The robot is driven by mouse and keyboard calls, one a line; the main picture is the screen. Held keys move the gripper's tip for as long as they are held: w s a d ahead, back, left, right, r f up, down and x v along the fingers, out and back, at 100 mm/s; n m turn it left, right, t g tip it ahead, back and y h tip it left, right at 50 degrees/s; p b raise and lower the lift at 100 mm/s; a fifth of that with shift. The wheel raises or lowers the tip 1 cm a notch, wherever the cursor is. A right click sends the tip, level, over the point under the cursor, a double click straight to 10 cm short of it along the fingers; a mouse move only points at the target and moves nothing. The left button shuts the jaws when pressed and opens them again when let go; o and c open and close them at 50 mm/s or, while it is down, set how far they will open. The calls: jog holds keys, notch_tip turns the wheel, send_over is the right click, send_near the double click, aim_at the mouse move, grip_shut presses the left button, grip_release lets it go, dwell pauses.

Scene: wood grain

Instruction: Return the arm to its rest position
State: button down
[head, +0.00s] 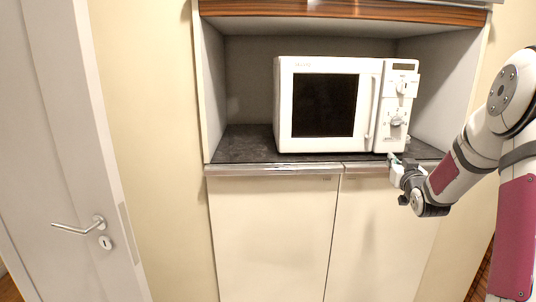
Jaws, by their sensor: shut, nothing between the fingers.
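My arm reaches in from the right edge of the head view. My gripper (395,163) is shut and empty, with its tips just at the front edge of the counter, below the right side of the white microwave (365,140). I cannot tell whether the tips touch the microwave or the counter edge. The microwave's door is closed, with a dark window on the left and a control panel with a knob on the right.
The microwave stands on a dark countertop (243,144) inside a cabinet niche. Closed cream cabinet doors (270,235) are below it. A white door (60,150) with a metal handle (78,227) is at the left. The space before the lower cabinets looks clear.

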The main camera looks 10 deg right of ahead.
jog(key=s+a+r+n+g+y, duration=0.1)
jog(key=s+a+r+g, duration=0.25)
jog(key=a, duration=0.75)
jog(key=s+a+r+n+g+y, duration=0.1)
jog(key=s+a+r+g, duration=0.3)
jog(key=a, duration=0.6)
jog(key=s+a+f+g+y, duration=0.1)
jog(key=s+a, duration=0.4)
jog(key=s, duration=0.5)
jog(key=s+a+f+n+g+y, duration=0.1)
jog(key=s+a+f+g, duration=0.1)
jog(key=s+a, duration=0.4)
jog(key=s+a+f+n+g+y, duration=0.1)
jog(key=s+a, duration=0.4)
jog(key=s, duration=0.9)
jog(key=shift+s+a+f+y, duration=0.25)
jog(key=shift+a+f+y, duration=0.15)
jog(key=shift+f+y, duration=0.2)
